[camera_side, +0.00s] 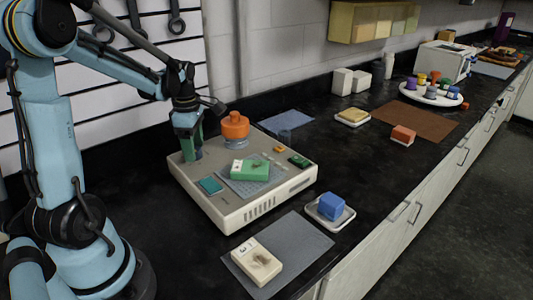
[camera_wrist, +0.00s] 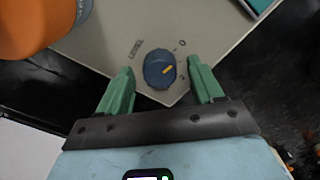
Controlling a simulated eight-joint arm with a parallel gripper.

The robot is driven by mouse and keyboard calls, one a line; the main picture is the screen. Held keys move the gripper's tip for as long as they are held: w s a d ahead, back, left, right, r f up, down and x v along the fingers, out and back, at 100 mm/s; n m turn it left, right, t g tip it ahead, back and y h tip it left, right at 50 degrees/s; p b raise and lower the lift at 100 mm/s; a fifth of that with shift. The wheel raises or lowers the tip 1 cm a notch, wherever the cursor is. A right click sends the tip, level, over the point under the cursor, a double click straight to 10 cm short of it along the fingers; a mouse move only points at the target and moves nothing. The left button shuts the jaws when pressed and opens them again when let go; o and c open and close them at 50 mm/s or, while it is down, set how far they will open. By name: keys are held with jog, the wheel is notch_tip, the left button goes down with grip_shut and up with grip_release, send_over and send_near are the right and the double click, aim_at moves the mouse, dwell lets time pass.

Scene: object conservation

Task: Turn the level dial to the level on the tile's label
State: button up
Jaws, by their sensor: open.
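In the side view my gripper (camera_side: 191,155) is low at the machine's left corner and hides the dial. A cream tile (camera_side: 258,267) marked "3" lies on the front grey mat. A green piece (camera_side: 257,171) with a pale label, unreadable, lies on the machine.
An orange-topped container (camera_side: 235,127) stands on the machine beside my gripper; its orange part also fills the wrist view's upper left (camera_wrist: 35,25). A teal square (camera_side: 210,186) is on the machine's top. A blue block (camera_side: 331,206) sits on a white dish to the right.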

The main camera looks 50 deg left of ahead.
jog(key=shift+f, duration=0.1)
jog(key=shift+c, duration=0.4)
jog(key=c, duration=1)
